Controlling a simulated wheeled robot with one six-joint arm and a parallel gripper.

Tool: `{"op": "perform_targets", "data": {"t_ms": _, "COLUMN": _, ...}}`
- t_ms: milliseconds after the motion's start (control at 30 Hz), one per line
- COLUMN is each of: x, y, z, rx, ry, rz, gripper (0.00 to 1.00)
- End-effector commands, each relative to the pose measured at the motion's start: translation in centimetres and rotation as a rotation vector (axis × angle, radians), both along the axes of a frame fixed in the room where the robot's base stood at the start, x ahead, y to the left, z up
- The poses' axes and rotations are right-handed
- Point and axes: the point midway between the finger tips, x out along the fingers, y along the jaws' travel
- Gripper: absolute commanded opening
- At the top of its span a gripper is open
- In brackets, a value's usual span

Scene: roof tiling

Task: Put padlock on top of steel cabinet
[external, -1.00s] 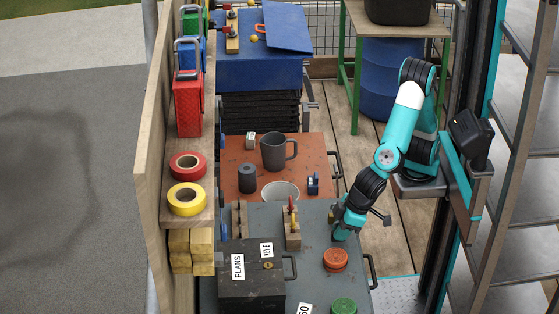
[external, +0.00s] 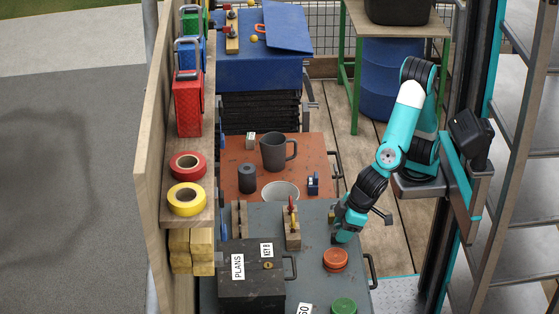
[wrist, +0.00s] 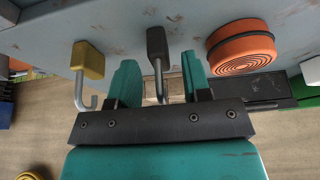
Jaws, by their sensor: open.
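A yellow padlock (wrist: 89,61) with a silver shackle shows at the left of the wrist view, outside my fingers. A dark grey, padlock-like thing (wrist: 156,42) with a thin metal loop shows between my fingers, which stand apart on both sides of it. My gripper (wrist: 159,78) is open and holds nothing; contact cannot be told. In the external view my gripper (external: 339,239) is low over the right edge of the grey steel cabinet (external: 313,266) and hides what is between its fingers.
An orange round tin (external: 335,259) stands close to my gripper, with a green one (external: 343,306) nearer the front. A wooden block with levers (external: 292,228) and a dark PLANS box (external: 252,285) stand to the left. A black handle (external: 371,270) juts from the cabinet's right side.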

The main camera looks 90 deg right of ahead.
Motion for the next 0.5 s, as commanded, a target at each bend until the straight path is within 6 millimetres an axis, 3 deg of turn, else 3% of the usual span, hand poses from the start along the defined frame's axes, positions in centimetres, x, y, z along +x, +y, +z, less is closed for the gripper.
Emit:
{"op": "perform_targets", "data": {"t_ms": 300, "x": -2.7, "y": 0.1, "z": 6.7, "rx": 0.005, "ry": -0.003, "rz": 0.003, "gripper": 0.44}}
{"op": "perform_targets", "data": {"t_ms": 500, "x": -3.8, "y": 0.1, "z": 9.5, "rx": 0.003, "ry": -0.003, "rz": 0.0, "gripper": 0.44}}
